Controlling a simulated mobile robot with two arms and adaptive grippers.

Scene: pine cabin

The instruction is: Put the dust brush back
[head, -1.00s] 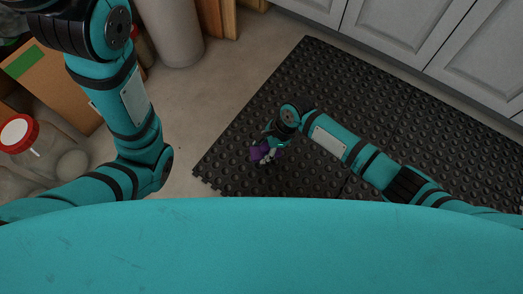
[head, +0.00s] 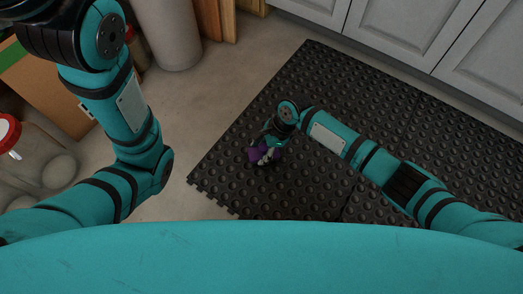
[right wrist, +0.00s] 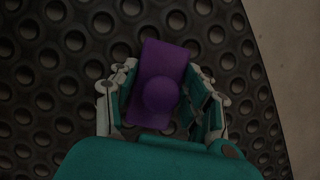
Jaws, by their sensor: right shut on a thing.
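The dust brush looks like a purple block with a round knob on it. It shows in the head view (head: 258,155) and in the right wrist view (right wrist: 160,68). My right gripper (head: 266,151) is low over the black mat, with its fingers on both sides of the purple block. In the right wrist view my right gripper (right wrist: 161,100) is shut on it. The underside of the brush is hidden, and I cannot tell whether it touches the mat. My left arm is folded at the left of the head view, and its gripper is out of view.
A black studded mat (head: 400,130) covers the floor under my right arm. Grey cabinets (head: 400,30) stand along the back right. A pale cylinder (head: 170,35), a cardboard box (head: 50,90) and a red-lidded jar (head: 30,155) stand at the left. Bare floor (head: 205,100) lies between.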

